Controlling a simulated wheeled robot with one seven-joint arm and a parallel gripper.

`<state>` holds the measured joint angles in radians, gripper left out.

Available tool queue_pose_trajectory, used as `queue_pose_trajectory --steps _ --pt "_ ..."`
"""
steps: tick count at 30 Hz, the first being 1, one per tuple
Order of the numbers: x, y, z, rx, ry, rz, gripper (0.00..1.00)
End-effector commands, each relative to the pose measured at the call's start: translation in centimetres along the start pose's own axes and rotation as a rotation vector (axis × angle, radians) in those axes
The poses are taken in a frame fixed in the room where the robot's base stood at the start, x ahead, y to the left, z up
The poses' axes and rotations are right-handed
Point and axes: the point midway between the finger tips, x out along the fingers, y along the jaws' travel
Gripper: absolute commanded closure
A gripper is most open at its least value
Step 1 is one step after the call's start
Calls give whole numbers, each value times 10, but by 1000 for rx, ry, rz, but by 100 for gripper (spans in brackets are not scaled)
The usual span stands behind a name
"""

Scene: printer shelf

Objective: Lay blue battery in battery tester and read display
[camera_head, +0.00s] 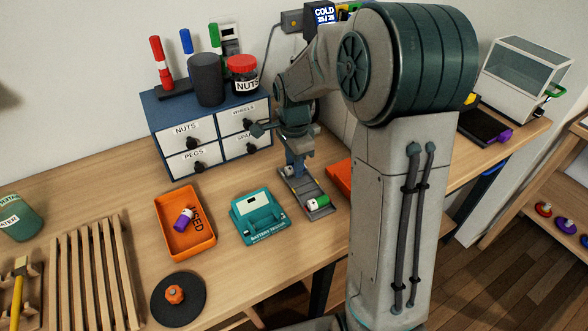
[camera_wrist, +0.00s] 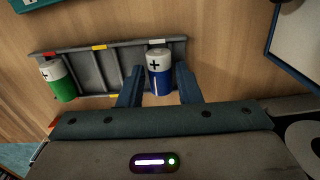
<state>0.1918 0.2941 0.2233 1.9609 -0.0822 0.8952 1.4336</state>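In the head view my gripper (camera_head: 293,164) is low over the far end of the rack (camera_head: 318,213) and largely hides that battery. The teal battery tester (camera_head: 248,228) lies left of the rack, its cradle seemingly empty; its display (camera_head: 252,201) is too small to read.
A green battery (camera_head: 319,202) sits at the rack's near end. An orange tray (camera_head: 172,246) holds a purple battery (camera_head: 184,217). A blue drawer unit (camera_head: 208,140) stands behind. A black disc with an orange knob (camera_head: 175,294) lies in front.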

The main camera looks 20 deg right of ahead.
Motion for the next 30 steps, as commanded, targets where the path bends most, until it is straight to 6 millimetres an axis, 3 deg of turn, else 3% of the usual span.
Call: queue_pose_trajectory --steps 1,3,11,30 --pt "0 0 0 0 0 0 84" --pt "0 0 0 0 0 0 100" --pt "-4 0 0 0 0 -1 100" --pt "-43 0 0 0 1 0 100"
